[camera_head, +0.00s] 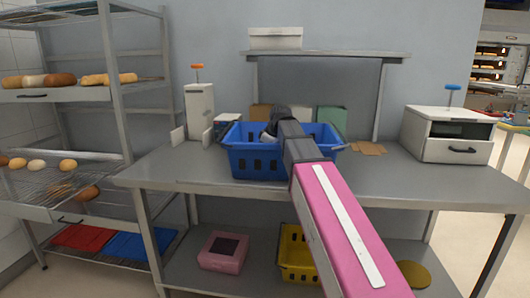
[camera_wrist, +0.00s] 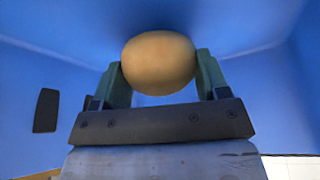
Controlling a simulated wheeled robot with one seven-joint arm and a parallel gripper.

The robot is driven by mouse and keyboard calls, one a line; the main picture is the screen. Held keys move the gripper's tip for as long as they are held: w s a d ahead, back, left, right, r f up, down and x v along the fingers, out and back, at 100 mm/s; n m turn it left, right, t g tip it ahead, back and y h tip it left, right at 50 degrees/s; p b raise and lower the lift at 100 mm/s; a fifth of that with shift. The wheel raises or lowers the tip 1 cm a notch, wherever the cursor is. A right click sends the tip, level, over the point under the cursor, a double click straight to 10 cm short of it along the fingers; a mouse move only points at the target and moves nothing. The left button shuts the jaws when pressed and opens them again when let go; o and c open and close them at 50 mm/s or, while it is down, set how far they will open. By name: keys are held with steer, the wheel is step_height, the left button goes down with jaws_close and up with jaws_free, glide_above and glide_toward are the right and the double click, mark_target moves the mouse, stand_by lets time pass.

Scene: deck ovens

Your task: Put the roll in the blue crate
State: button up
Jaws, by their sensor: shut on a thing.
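The blue crate (camera_head: 255,162) stands on the grey metal table in the head view. My arm reaches forward over the table, and my gripper is down at the crate, mostly hidden by my own wrist. In the wrist view my gripper (camera_wrist: 160,75) is shut on the roll (camera_wrist: 158,62), a round tan-brown bun between its two green fingers. Blue crate walls (camera_wrist: 60,60) surround the roll there, so it is inside the crate's space. I cannot tell whether the roll touches the crate floor. The roll is hidden in the head view.
A white dispenser (camera_head: 200,108) stands left of the crate, and a white drawer box (camera_head: 446,135) stands at the table's right. A bread rack (camera_head: 112,100) is at the left. A yellow crate (camera_head: 291,262) and a pink box (camera_head: 222,252) sit on the lower shelf.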

steer(key=o, duration=1)
steer(key=shift+r, duration=0.45)
steer(key=v, duration=1.2)
steer(key=shift+r, duration=0.15)
